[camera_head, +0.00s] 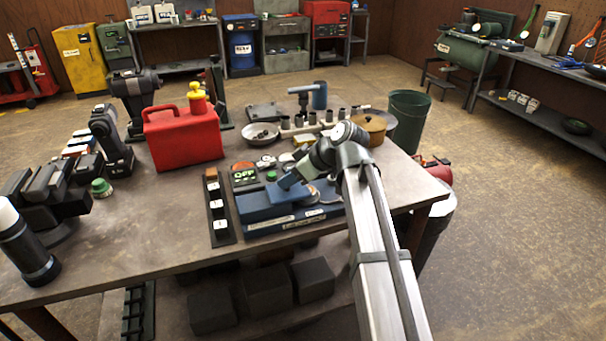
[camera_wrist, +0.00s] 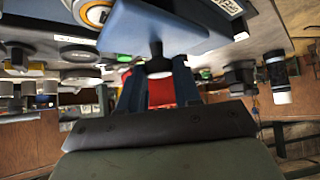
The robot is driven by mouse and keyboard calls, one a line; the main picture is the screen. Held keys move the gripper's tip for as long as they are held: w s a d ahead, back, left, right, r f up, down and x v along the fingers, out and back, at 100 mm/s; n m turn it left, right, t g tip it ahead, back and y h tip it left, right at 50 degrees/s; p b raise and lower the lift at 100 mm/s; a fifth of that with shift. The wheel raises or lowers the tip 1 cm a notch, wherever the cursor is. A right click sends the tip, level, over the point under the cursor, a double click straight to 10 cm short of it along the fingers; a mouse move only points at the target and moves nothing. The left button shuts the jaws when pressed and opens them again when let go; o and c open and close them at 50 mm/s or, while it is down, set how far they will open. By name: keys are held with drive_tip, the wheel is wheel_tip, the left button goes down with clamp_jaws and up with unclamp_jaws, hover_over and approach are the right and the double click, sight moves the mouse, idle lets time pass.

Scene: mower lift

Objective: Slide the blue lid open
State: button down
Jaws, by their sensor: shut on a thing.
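The blue lid (camera_head: 262,207) lies on a low, darker blue base (camera_head: 292,226) at the front right of the workbench. The lid covers the left part of the base, and the base's right part shows beyond it. My gripper (camera_wrist: 158,75) is shut on this handle, with one dark blue finger on each side. In the head view, my gripper (camera_head: 291,181) reaches the lid from the right; its fingertips are partly hidden.
A black strip with labelled blocks (camera_head: 219,208) stands close left of the lid. A lit OFF display (camera_head: 244,176) sits just behind it. A red fuel can (camera_head: 184,136) stands farther back left. Bare workbench (camera_head: 165,225) lies left of the strip.

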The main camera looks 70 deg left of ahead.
sight(275, 195)
drive_tip(key=s, duration=0.4)
drive_tip(key=shift+s, duration=0.35)
drive_tip(key=c, duration=0.8)
unclamp_jaws()
drive_tip(key=shift+w+r, duration=0.1)
drive_tip(key=v, duration=1.3)
drive_tip(key=shift+w+d+r, duration=0.15)
drive_tip(key=shift+d+r, duration=0.05)
